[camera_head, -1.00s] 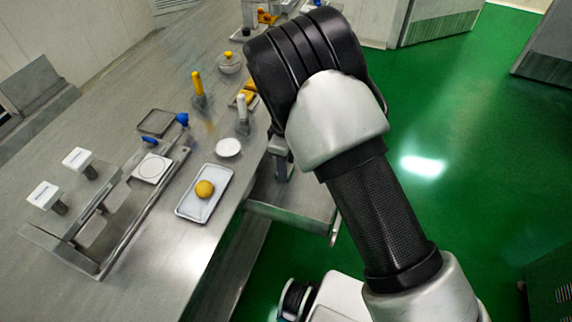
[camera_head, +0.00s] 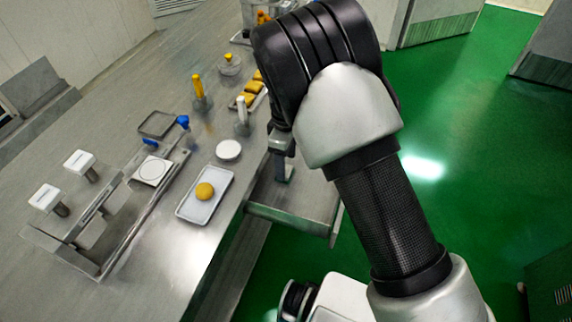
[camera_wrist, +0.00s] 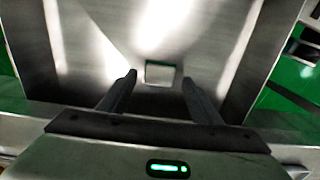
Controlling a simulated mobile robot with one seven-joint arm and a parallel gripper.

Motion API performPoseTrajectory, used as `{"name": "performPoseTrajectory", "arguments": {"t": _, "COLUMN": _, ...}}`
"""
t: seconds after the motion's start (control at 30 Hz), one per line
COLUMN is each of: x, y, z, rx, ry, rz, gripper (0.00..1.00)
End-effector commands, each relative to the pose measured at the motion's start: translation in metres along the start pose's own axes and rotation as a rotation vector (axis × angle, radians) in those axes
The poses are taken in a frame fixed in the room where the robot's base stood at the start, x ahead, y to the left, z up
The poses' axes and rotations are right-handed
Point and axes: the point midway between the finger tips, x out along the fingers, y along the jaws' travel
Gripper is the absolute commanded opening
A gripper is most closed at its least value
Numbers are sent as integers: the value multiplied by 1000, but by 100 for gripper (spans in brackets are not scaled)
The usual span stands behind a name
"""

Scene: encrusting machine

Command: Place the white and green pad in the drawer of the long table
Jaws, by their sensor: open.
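The drawer (camera_head: 291,216) of the long table (camera_head: 165,278) is pulled out from the table's right side. My gripper (camera_head: 283,176) is over the drawer in the head view, partly hidden by my arm. In the wrist view, my gripper (camera_wrist: 158,84) is open, its two fingers apart and pointing into the metal drawer (camera_wrist: 100,60). A small square pad (camera_wrist: 160,72), pale with green edges, shows just beyond and between the fingertips. It appears to lie on the drawer floor; whether it touches a finger I cannot tell. The pad is hidden in the head view.
On the table by the drawer are a white tray (camera_head: 187,213) with a yellow round item (camera_head: 204,191), a white disc (camera_head: 228,150) and tools with yellow and white handles. A metal frame (camera_head: 118,250) stands further left. Green floor (camera_head: 470,170) is open to the right.

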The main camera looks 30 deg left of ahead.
Motion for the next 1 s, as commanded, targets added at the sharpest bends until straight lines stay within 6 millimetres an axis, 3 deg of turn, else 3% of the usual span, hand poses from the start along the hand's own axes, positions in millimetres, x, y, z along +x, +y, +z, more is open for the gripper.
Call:
{"name": "performPoseTrajectory", "arguments": {"t": 0.03, "x": -15, "y": 1, "z": -1, "rx": -1, "ry": 4, "rz": 2, "gripper": 59}}
{"name": "performPoseTrajectory", "arguments": {"t": 0.2, "x": -53, "y": 1, "z": 0, "rx": -1, "ry": 3, "rz": 2, "gripper": 59}}
{"name": "performPoseTrajectory", "arguments": {"t": 0.4, "x": -83, "y": 0, "z": 0, "rx": 0, "ry": 2, "rz": 1, "gripper": 59}}
{"name": "performPoseTrajectory", "arguments": {"t": 0.8, "x": -94, "y": 0, "z": 0, "rx": 2, "ry": 0, "rz": 1, "gripper": 59}}
{"name": "performPoseTrajectory", "arguments": {"t": 0.9, "x": -108, "y": 5, "z": 12, "rx": 46, "ry": 14, "rz": 7, "gripper": 59}}
{"name": "performPoseTrajectory", "arguments": {"t": 1.0, "x": -144, "y": 11, "z": 42, "rx": 167, "ry": 50, "rz": 22, "gripper": 59}}
